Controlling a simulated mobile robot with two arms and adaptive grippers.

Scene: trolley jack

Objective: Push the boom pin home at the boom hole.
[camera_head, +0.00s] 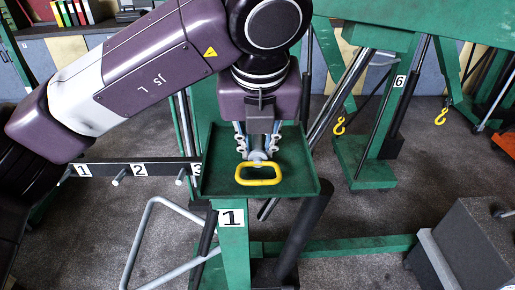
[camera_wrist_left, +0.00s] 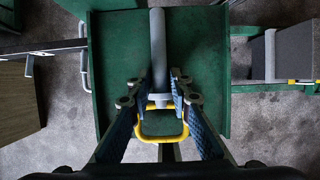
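The boom pin, a grey rod with a collar and a yellow loop handle (camera_head: 258,174), lies in a green tray (camera_head: 304,170). In the left wrist view the pin's rod (camera_wrist_left: 158,45) points away from me, with the handle nearest. My left gripper (camera_head: 257,148) points down over the tray, its two fingers apart on either side of the pin near the collar. It looks open, with gaps beside the rod; contact with the tray cannot be told. The boom hole cannot be made out. My right gripper is not in view.
The tray stands by a green post with a "1" plate (camera_head: 232,218). A dark rail (camera_head: 105,170) with numbered pegs is to the left. A green stand marked "6" (camera_head: 399,82) is behind right. A grey box (camera_head: 465,245) stands at the lower right.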

